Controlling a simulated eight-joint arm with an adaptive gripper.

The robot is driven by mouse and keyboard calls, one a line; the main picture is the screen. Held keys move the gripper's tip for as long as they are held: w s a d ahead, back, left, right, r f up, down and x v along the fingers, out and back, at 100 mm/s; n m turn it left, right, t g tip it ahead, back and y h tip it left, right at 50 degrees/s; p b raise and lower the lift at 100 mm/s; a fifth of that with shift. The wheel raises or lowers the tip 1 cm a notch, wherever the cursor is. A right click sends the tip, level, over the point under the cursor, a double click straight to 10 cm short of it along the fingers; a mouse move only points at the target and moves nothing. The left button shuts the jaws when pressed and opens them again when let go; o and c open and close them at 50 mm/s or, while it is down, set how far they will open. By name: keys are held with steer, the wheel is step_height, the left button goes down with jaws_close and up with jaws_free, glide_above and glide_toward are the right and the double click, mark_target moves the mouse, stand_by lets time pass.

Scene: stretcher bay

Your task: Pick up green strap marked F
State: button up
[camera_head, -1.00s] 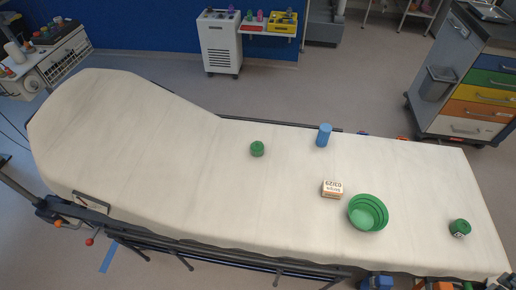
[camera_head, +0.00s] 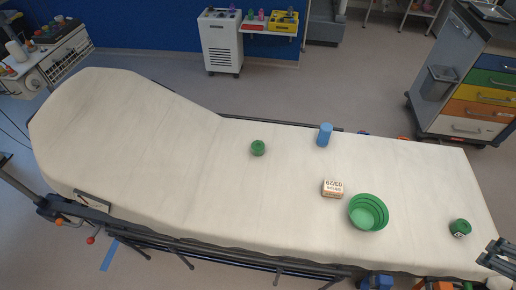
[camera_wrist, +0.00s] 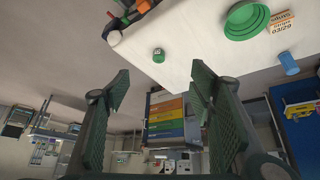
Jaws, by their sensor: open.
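A green rolled strap (camera_head: 459,228) with a white mark on its side sits near the right end of the stretcher; the letter is too small to read. It also shows in the wrist view (camera_wrist: 158,55), beyond my fingertips. A second green roll (camera_head: 257,148) lies near the middle of the stretcher, with no mark visible on it. My gripper (camera_head: 497,256) is at the right edge of the head view, in front and to the right of the marked roll, apart from it. In the wrist view my gripper (camera_wrist: 160,76) is open and empty.
A green bowl (camera_head: 353,221), an orange-and-white box (camera_head: 333,188) and a blue cylinder (camera_head: 324,135) stand on the white stretcher (camera_head: 200,190). The surface around the marked roll is clear. A drawer cart (camera_head: 470,110) stands behind on the right.

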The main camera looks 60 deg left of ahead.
steer(key=w+a+r+n+g, duration=0.1)
steer(key=w+a+r+n, duration=0.15)
steer(key=w+a, duration=0.65)
steer(key=w+a+f+n+g, duration=0.1)
steer(key=a+f+n, duration=0.15)
steer(key=a, duration=0.85)
steer(key=w+a+f+n+g+y, duration=0.1)
steer(key=w+a+f+n, duration=0.15)
steer(key=a, duration=0.95)
steer(key=w+a+f+n+g, duration=0.1)
steer(key=a+f+n, duration=0.15)
steer(key=a, duration=0.85)
steer(key=n+g+h+p, duration=0.2)
steer(key=n+g, duration=0.1)
steer(key=n, duration=0.5)
glide_above(257, 145)
steer(key=f, duration=2.3)
steer(key=shift+w+d, duration=0.1)
steer(key=shift+w, duration=0.15)
steer(key=shift+s+f, duration=0.15)
